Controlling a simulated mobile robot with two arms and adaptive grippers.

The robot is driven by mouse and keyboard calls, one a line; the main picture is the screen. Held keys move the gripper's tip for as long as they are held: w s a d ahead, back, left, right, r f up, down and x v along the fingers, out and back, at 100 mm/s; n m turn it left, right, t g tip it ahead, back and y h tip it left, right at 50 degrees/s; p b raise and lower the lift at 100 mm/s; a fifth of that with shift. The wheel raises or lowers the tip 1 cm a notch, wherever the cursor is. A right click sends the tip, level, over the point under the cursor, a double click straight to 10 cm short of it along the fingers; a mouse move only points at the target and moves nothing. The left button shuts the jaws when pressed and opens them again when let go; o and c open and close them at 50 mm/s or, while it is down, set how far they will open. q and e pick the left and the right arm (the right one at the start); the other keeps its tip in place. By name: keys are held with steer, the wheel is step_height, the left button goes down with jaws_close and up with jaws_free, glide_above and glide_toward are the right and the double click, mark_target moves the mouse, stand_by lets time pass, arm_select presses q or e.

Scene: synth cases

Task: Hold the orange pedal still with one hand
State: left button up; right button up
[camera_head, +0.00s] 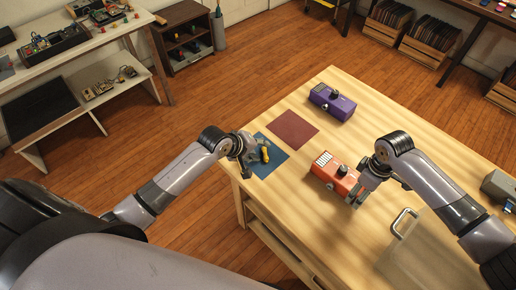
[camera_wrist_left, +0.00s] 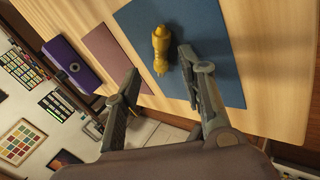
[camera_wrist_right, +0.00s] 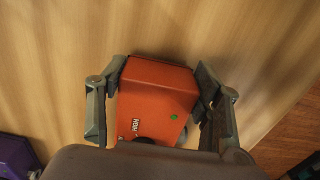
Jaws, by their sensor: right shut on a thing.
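The orange pedal (camera_head: 333,172) sits on the wooden table. My right gripper (camera_head: 357,192) is shut on it, with one finger against each side. In the right wrist view the orange pedal (camera_wrist_right: 158,95) fills the space between the fingers, and its near end is hidden behind my gripper body. My left gripper (camera_head: 252,155) is open over the blue mat (camera_head: 270,168). In the left wrist view a yellow tool (camera_wrist_left: 161,50) lies on the blue mat just beyond the open fingertips, apart from them.
A purple pedal (camera_head: 333,102) stands at the table's far side, beside a dark red mat (camera_head: 293,131). A grey box (camera_head: 499,187) is at the right edge. A metal handle (camera_head: 402,222) is by a clear panel near the front. The table between the pedals is free.

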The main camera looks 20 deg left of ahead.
arm_select(q)
steer(key=v, duration=1.2)
arm_select(e)
steer(key=o, duration=1.4)
step_height(320, 180, up, 12)
